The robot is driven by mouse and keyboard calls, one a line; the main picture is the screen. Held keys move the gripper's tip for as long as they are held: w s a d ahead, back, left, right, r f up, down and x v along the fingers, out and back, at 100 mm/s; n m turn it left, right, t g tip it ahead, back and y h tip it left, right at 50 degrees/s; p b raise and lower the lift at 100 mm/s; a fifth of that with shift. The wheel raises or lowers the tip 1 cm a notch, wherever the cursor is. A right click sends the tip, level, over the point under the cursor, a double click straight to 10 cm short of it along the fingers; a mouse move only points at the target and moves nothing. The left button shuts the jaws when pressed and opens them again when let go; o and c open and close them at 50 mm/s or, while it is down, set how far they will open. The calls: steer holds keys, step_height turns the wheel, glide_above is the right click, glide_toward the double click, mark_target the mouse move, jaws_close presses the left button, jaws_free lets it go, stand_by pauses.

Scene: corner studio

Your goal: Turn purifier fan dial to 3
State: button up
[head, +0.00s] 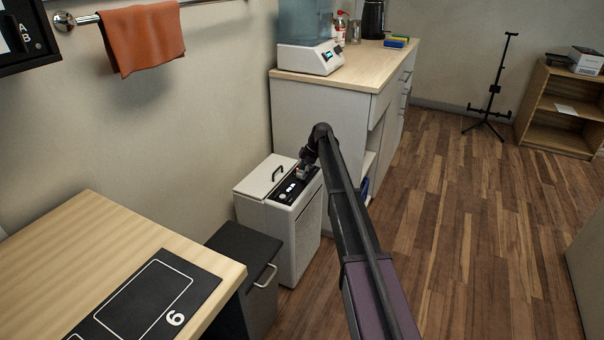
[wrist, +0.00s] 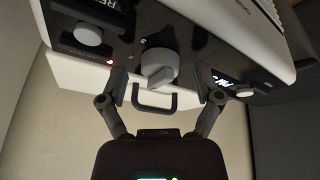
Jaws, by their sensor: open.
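The white purifier (head: 300,235) stands on the floor between the dark cabinet and the counter, with a black control strip (head: 282,194) on top. My gripper (head: 304,172) is over the far end of this strip. In the wrist view, a pale grey dial (wrist: 160,62) with a raised ridge projects from the black panel. My gripper (wrist: 164,88) is open, with one finger on each side of the dial and visible gaps between.
Two round pale knobs (wrist: 88,35) (wrist: 243,90), a red light (wrist: 110,62) and a lit display (wrist: 222,81) share the panel. A dark lid handle (wrist: 154,106) is close to the fingers. A counter (head: 320,110) and dark cabinet (head: 245,262) flank the purifier.

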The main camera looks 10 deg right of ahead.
steer(key=c, duration=1.1)
steer(key=shift+c, duration=0.2)
